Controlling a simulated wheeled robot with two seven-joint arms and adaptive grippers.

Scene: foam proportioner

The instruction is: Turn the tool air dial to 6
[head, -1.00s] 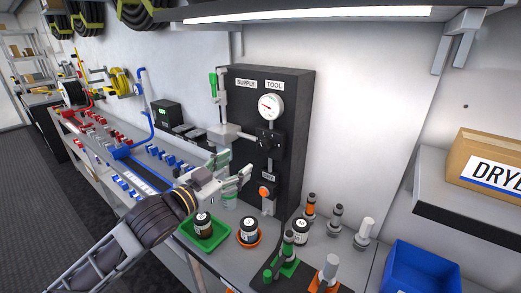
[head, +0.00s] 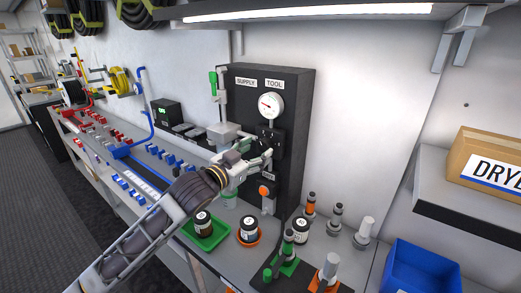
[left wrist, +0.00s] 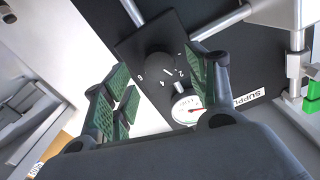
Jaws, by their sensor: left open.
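The tool air dial is a dark round knob on a black square plate. In the left wrist view the knob (left wrist: 158,66) shows white marks and the numbers 2, 4 and 6 around it; I cannot tell its setting for sure. In the head view the dial plate (head: 268,138) sits below the TOOL gauge (head: 270,105), a white face with a red needle, also in the left wrist view (left wrist: 186,108). My left gripper (head: 266,158) is open just in front of and below the dial. Its green-padded fingers (left wrist: 165,85) stand apart on either side of the knob's line. My right gripper is not seen.
The black panel (head: 295,120) carries a green-handled supply valve (head: 213,84) at left and an orange knob (head: 264,191) below the dial. Jars stand in a green tray (head: 208,240) and an orange dish (head: 249,243). A blue bin (head: 422,270) is at right.

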